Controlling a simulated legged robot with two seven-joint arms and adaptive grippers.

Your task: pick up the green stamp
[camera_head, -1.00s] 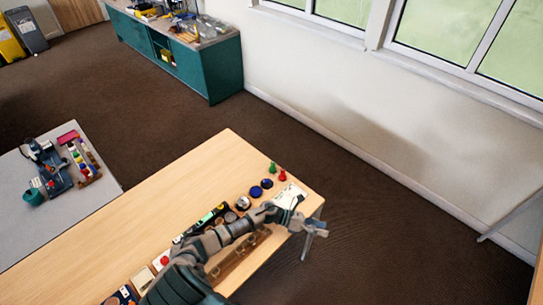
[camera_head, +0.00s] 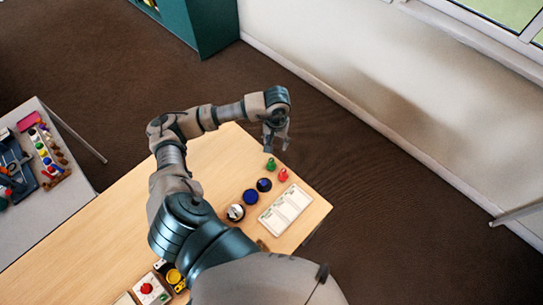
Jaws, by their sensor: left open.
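The green stamp (camera_head: 270,165) stands upright near the far right edge of the wooden table (camera_head: 100,237), next to a red stamp (camera_head: 283,175). My left gripper (camera_head: 276,143) points down just above and beyond the green stamp, with its fingers open and nothing between them. It looks close to the stamp, but I cannot tell how much height is between them. My right gripper is not in view.
A grey table (camera_head: 55,205) with small objects stands left. My arm hides part of the wooden table.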

